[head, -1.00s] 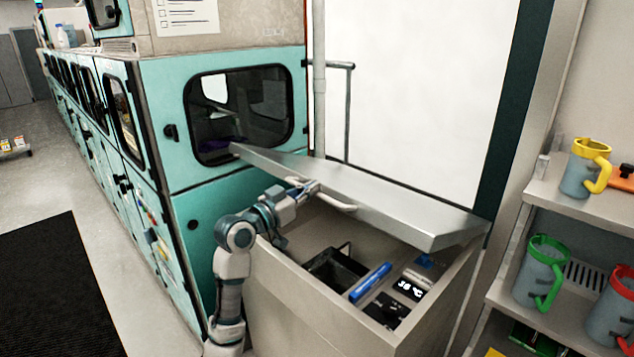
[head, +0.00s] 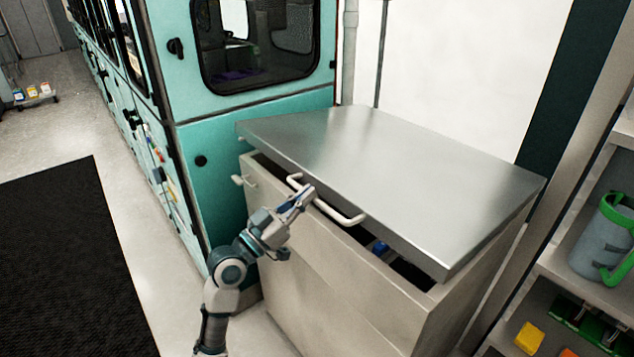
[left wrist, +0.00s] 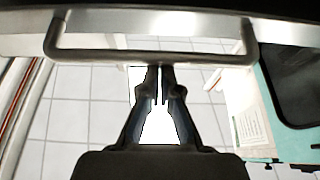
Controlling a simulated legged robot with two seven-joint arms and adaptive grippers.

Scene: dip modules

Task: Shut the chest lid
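The grey metal chest lid (head: 390,170) is lowered over the chest (head: 335,270), still slightly raised, with a dark gap along its front edge. A pale bar handle (head: 340,214) is on the lid's front edge; it also crosses the top of the left wrist view (left wrist: 150,57). My left gripper (head: 306,194) is at the handle in the head view. In the left wrist view its fingers (left wrist: 160,72) are together, with their tips right at the bar and nothing seen between them. Whether they touch the bar is unclear. My right gripper is not in view.
A blue item (head: 379,248) shows inside the chest through the gap. A teal cabinet (head: 215,215) stands close on the left and behind. Shelves with a green-rimmed jug (head: 606,240) stand on the right.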

